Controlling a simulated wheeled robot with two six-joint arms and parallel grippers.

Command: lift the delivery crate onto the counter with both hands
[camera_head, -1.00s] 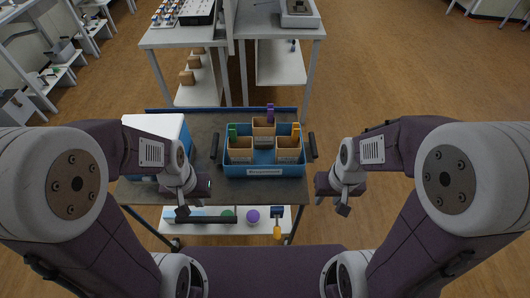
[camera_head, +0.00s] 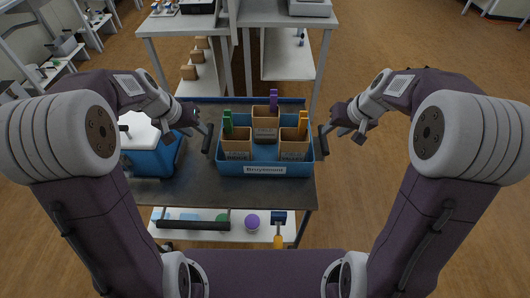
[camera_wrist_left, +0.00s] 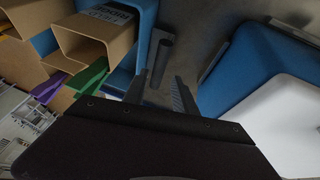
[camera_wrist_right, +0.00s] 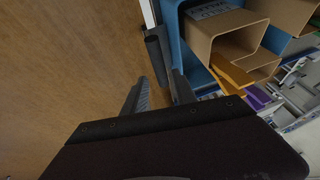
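The delivery crate (camera_head: 265,170) is a blue open box with a white label on its front, standing on a dark-topped cart (camera_head: 230,194). It has a dark bar handle on each side: the left handle (camera_head: 207,138) and the right handle (camera_head: 323,142). My left gripper (camera_head: 203,128) is open near the left handle. In the left wrist view that handle (camera_wrist_left: 160,62) lies ahead of the parted fingers. My right gripper (camera_head: 338,134) is open near the right handle. In the right wrist view that handle (camera_wrist_right: 154,58) lies ahead of the fingers. Neither gripper holds anything.
Three tan boxes (camera_head: 236,147) with green, purple and orange pieces sit in the crate. A blue cooler with a white lid (camera_head: 147,155) stands close left on the cart. White-topped counters (camera_head: 287,15) stand behind. Open floor (camera_head: 420,60) lies right.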

